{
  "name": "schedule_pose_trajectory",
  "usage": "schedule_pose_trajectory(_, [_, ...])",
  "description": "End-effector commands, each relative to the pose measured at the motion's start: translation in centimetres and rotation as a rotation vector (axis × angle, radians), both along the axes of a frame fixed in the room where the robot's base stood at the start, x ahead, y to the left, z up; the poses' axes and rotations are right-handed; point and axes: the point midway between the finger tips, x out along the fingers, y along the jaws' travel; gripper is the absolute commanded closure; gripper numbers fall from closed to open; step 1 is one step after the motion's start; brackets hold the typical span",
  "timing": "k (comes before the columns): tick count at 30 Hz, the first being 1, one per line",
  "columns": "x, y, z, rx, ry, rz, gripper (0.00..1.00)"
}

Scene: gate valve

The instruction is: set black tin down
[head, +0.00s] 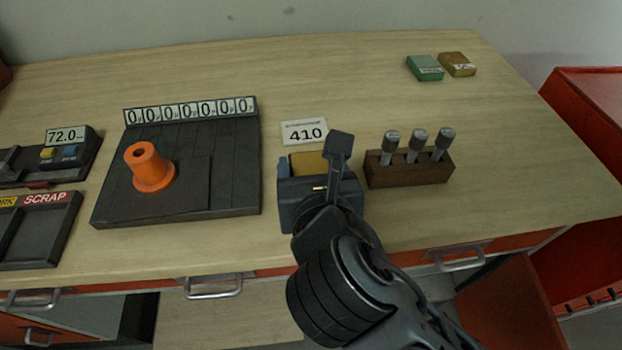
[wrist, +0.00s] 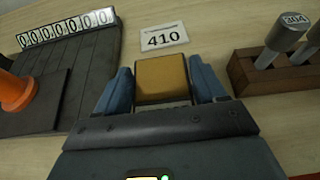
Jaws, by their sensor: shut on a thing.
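My gripper (wrist: 162,88) points down at the bench just in front of a white card reading 410 (head: 304,132). Its two blue fingers are shut on a small ochre-yellow block (wrist: 162,75), one finger on each side. The block also shows in the head view (head: 307,162), partly covered by my gripper's body. Its top face is plain, and I see no label on it. Whether it touches the bench is hidden. I see no plainly black tin in either view.
A dark plate with an orange cone (head: 151,168) and number counter (head: 190,110) lies left. A wooden rack (head: 408,172) with three metal plugs stands close on the right. Green (head: 425,67) and yellow (head: 457,64) tins lie far back. The bench behind the card is clear.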

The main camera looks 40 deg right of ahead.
Motion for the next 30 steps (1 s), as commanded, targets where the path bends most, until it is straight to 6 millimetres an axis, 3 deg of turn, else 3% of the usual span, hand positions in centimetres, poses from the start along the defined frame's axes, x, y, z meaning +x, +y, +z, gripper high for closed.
schedule_pose_trajectory(6, [0.0, 0.0, -2.9, -0.001, 0.003, 0.0, 0.68])
schedule_pose_trajectory(17, [0.0, 0.0, -3.2, 0.0, 0.0, 0.001, 0.68])
schedule_pose_trajectory(18, [0.0, 0.0, -3.3, 0.001, 0.001, 0.001, 0.29])
schedule_pose_trajectory(26, [0.0, 0.0, -3.3, 0.001, 0.001, 0.001, 0.04])
schedule_pose_trajectory(30, [0.0, 0.0, -3.3, 0.001, 0.001, 0.0, 0.04])
